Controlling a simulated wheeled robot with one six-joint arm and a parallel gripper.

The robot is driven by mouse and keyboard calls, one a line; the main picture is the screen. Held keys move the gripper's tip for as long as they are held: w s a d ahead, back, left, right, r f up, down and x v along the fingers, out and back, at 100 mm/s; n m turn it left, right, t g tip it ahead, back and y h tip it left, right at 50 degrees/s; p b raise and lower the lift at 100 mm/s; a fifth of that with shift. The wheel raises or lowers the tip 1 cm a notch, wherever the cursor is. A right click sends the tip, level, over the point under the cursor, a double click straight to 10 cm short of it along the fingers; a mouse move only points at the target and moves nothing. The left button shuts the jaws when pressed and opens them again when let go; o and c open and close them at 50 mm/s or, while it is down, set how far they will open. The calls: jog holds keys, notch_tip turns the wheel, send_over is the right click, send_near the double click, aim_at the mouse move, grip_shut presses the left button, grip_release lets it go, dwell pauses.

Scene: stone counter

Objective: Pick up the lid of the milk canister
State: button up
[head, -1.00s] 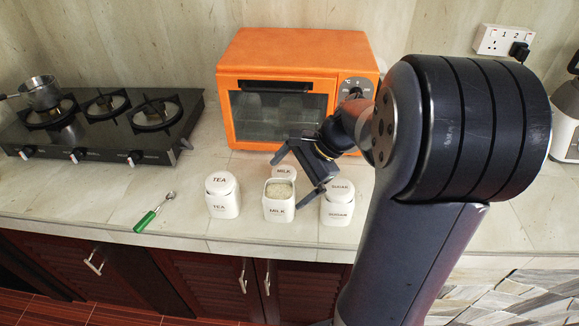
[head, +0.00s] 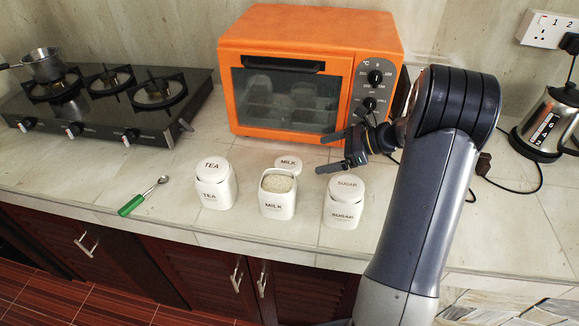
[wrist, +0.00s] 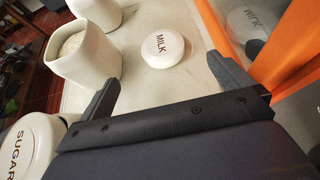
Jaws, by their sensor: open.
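The round white milk lid (head: 289,162), lettered MILK, lies flat on the counter just behind the open milk canister (head: 276,205). It also shows in the wrist view (wrist: 162,48), label up. The canister is white and filled with pale contents; it also shows in the wrist view (wrist: 85,62). My gripper (head: 326,153) is open and empty, to the right of the lid in the head view and apart from it. In the wrist view its two fingers (wrist: 165,88) spread wide, with the lid lying beyond the tips between them.
The lidded tea canister (head: 214,186) stands left of the milk canister and the lidded sugar canister (head: 343,204) right. The orange oven (head: 305,40) stands close behind. A green-handled spoon (head: 133,204), stove (head: 110,105) and kettle (head: 548,125) stand farther out. Counter between spoon and stove is clear.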

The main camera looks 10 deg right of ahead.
aim_at(288, 163)
jog(key=x, duration=0.4)
jog(key=shift+a+f, duration=0.1)
jog(key=shift+a, duration=0.3)
jog(key=shift+p+x, duration=0.8)
jog(key=shift+x, duration=2.3)
jog(key=shift+w+d, duration=0.15)
jog(key=shift+w, duration=0.05)
jog(key=c, duration=1.1)
